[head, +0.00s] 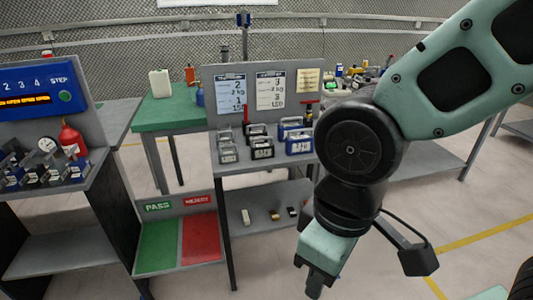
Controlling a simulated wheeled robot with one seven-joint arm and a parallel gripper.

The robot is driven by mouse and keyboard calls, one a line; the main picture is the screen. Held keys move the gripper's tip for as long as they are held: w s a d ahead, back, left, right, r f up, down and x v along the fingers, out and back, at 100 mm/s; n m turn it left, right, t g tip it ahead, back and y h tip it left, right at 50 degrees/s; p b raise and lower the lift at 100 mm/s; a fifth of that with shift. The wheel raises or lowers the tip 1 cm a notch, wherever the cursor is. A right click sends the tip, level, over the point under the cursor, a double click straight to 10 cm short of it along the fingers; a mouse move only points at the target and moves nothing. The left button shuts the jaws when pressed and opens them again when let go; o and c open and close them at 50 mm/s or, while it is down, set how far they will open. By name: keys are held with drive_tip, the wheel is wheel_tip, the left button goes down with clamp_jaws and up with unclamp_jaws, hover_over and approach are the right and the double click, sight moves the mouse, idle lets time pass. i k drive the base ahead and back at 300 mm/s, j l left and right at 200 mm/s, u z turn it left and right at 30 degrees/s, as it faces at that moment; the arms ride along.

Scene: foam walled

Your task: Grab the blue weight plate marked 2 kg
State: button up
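Several block-shaped weights with handles stand on the grey bench (236,178) in the middle of the head view. One blue weight (299,146) stands at the front right of the group, with a pale label too small to read. Another blue weight (290,124) stands behind it. I cannot tell which one is marked 2 kg. My gripper (317,285) hangs in front of the bench, below its top and to the right of the weights, apart from them. Its fingers are small and seen at an angle, so their opening is unclear.
Grey and black weights (262,149) stand close beside the blue ones. A backboard with posted sheets (270,90) rises behind them. A side bench with a blue step panel (38,88) stands at left.

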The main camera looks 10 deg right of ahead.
sight(299, 144)
drive_tip(key=i+l+z, duration=0.25)
drive_tip(key=i, duration=0.55)
drive_tip(key=i+z, duration=0.3)
drive_tip(key=i, duration=0.5)
